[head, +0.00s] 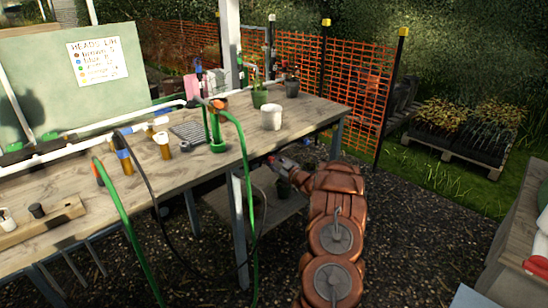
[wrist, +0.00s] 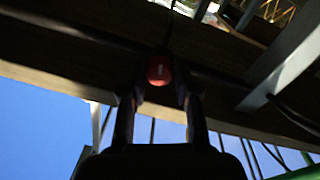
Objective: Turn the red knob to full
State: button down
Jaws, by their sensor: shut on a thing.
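The red knob (wrist: 159,70) shows in the wrist view, under the dark edge of the bench, between the tips of my gripper (wrist: 160,92). My gripper is shut on it, with one finger on each side. In the head view my gripper (head: 277,162) is at the front edge of the wooden bench (head: 310,113), near its right leg. A small bit of red (head: 270,158) shows at its tip there. How far the knob is turned cannot be told.
Green hoses (head: 243,150) and a dark cable hang over the bench front near my gripper. A white pot (head: 271,117) and green pots stand on the bench above. A lower shelf (head: 262,200) is below. Gravel floor lies open to the right, before a plant pallet (head: 460,145).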

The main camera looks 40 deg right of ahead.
jog(key=shift+r+m+p, duration=0.1)
jog(key=shift+m+p, duration=0.7)
jog(key=shift+m, duration=0.3)
jog(key=c, duration=0.9)
grip_release()
jog(key=shift+o, duration=0.2)
jog(key=shift+s, duration=0.1)
jog(key=s, duration=1.1)
jog(key=shift+s+a, duration=0.4)
jog(key=shift+a, duration=0.05)
jog(key=shift+w, duration=0.1)
